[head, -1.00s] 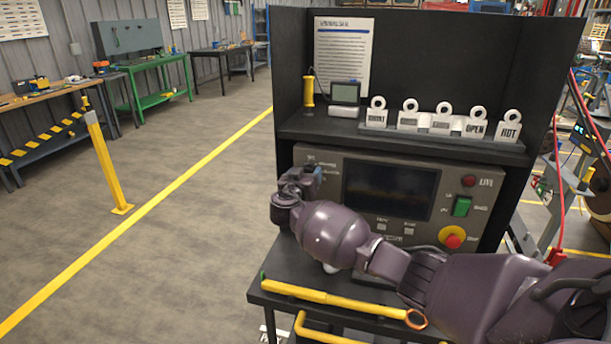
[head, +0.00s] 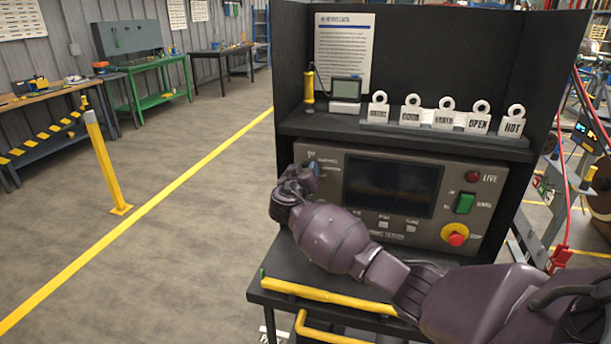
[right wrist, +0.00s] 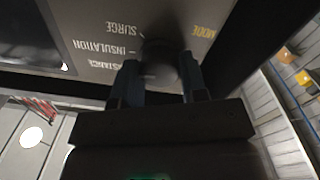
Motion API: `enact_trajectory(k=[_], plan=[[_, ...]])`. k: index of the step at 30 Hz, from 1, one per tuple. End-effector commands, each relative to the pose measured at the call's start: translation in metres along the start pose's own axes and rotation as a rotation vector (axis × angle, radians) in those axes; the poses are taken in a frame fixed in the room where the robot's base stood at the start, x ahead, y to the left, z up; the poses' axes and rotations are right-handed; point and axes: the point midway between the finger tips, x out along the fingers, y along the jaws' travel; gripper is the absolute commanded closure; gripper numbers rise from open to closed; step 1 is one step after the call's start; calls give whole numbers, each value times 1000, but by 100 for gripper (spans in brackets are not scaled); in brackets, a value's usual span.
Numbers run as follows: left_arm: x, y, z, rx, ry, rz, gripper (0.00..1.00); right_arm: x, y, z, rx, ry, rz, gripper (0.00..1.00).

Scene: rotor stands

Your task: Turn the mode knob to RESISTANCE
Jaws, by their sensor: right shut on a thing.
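The winding tester (head: 432,235) stands on the black bench under a shelf, with a dark screen (head: 392,187) in its front. My right gripper (head: 308,178) is at the upper left of the tester's front and hides the knob in the head view. In the right wrist view the dark round mode knob (right wrist: 160,58) lies between the fingers of my gripper (right wrist: 160,82), which is shut on it. The labels MODE, SURGE, INSULATION and a partly covered one ending in "STANCE" show upside down around it. The knob's pointer cannot be made out. My left gripper is not in view.
A green switch (head: 464,203) and a red stop button (head: 457,239) sit on the tester's right side. Several white tags (head: 411,112) and a small meter (head: 346,90) stand on the shelf.

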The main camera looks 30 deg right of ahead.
Motion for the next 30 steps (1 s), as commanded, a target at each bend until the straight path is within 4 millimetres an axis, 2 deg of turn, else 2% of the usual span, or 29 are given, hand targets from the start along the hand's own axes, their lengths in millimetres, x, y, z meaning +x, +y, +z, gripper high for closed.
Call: enact_trajectory(k=[15, 22, 30], plan=[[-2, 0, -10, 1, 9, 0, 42, -1, 0, 1, -410, 8, 1, 84], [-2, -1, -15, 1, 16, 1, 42, -1, 0, 1, -519, 12, 1, 84], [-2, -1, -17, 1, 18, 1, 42, 0, 0, 2, -568, 14, 1, 84]])
